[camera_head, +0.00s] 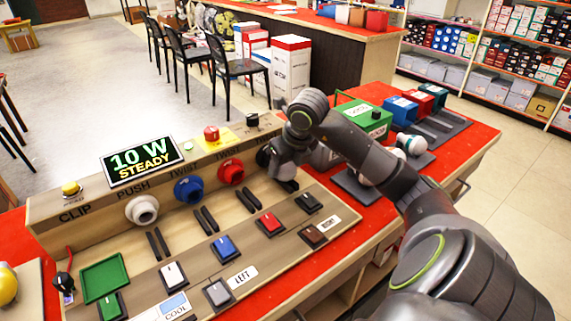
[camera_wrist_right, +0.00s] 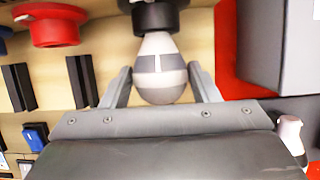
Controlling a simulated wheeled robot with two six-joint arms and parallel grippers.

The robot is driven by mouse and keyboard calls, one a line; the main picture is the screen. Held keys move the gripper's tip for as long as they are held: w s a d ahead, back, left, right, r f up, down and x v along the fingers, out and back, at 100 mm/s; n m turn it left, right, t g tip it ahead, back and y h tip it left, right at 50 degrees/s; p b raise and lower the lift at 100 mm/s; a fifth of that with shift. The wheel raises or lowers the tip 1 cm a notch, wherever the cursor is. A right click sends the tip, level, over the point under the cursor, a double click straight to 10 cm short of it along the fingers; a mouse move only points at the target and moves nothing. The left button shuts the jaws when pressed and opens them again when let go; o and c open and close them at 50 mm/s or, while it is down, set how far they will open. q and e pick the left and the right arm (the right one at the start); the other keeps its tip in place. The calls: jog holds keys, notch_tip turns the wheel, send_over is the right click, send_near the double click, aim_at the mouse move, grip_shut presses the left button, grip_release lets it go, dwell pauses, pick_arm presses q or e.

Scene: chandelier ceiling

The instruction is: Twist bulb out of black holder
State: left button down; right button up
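The black holder (camera_head: 264,155) is the rightmost of several round holders on the panel's upright face. My right gripper (camera_head: 287,171) is beside it and largely hides its front. In the right wrist view, a pale bulb (camera_wrist_right: 161,68) with a grey band has its neck in the black holder (camera_wrist_right: 155,15). Whether a thin gap is left is hard to see. My left gripper is in neither view.
A red holder (camera_head: 231,171), a blue holder (camera_head: 188,189) and a white holder (camera_head: 142,209) line the panel. A display (camera_head: 141,162) reads "10 W STEADY". Switches and a green tray (camera_head: 104,278) lie in front. A green box (camera_head: 364,117) stands right of my wrist.

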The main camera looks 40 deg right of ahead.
jog(key=c, duration=0.5)
pick_arm(q)
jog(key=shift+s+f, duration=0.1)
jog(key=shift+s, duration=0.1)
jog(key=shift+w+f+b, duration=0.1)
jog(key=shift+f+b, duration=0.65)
jog(key=shift+b, duration=0.05)
pick_arm(e)
jog(key=shift+a+h, duration=0.1)
jog(key=shift+h, duration=0.4)
pick_arm(q)
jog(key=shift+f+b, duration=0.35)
jog(key=shift+b, duration=0.05)
pick_arm(e)
jog(key=shift+a+h, duration=0.1)
jog(key=shift+h, duration=0.4)
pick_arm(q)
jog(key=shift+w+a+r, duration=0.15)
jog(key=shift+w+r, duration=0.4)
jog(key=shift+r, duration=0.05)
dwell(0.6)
